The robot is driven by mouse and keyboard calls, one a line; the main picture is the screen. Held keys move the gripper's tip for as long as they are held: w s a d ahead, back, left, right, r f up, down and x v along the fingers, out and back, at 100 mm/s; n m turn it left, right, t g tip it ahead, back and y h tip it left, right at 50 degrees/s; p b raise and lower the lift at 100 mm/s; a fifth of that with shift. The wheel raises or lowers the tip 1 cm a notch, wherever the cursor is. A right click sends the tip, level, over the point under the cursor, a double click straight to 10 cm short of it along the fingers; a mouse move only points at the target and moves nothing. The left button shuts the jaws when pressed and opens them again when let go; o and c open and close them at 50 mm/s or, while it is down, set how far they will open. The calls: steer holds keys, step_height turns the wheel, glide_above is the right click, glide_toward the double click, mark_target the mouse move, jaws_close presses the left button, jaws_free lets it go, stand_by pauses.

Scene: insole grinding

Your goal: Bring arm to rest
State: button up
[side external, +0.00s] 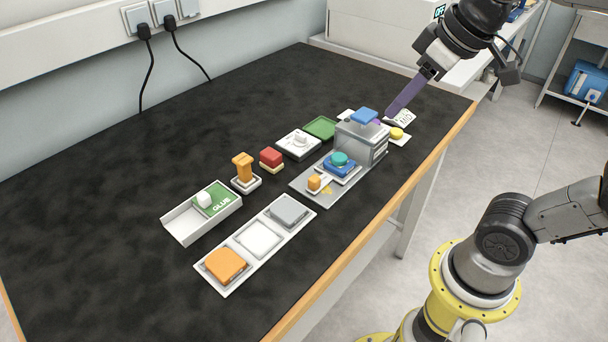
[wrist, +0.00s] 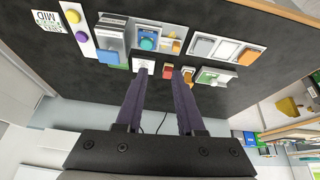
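My gripper (side external: 391,112) is at the upper right of the side view, over the far right part of the dark table (side external: 100,190). Its purple fingers slant down to the left, behind the grey machine block (side external: 372,146) with a blue top (side external: 364,116). In the wrist view, the two fingers of my gripper (wrist: 159,76) stand apart with nothing between them. Their tips appear above the table, but their exact height is hard to tell.
A tray (side external: 292,241) with an orange block (side external: 226,264) and a grey block (side external: 289,211) lies at the front. A green GLUE box (side external: 218,203), an orange-handled tool (side external: 242,167), a red block (side external: 271,158) and a yellow button (side external: 396,134) stand nearby. The table's left side is clear.

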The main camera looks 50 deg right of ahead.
steer(key=s+f, duration=0.6)
steer(key=f, duration=0.1)
steer(key=shift+m, duration=0.4)
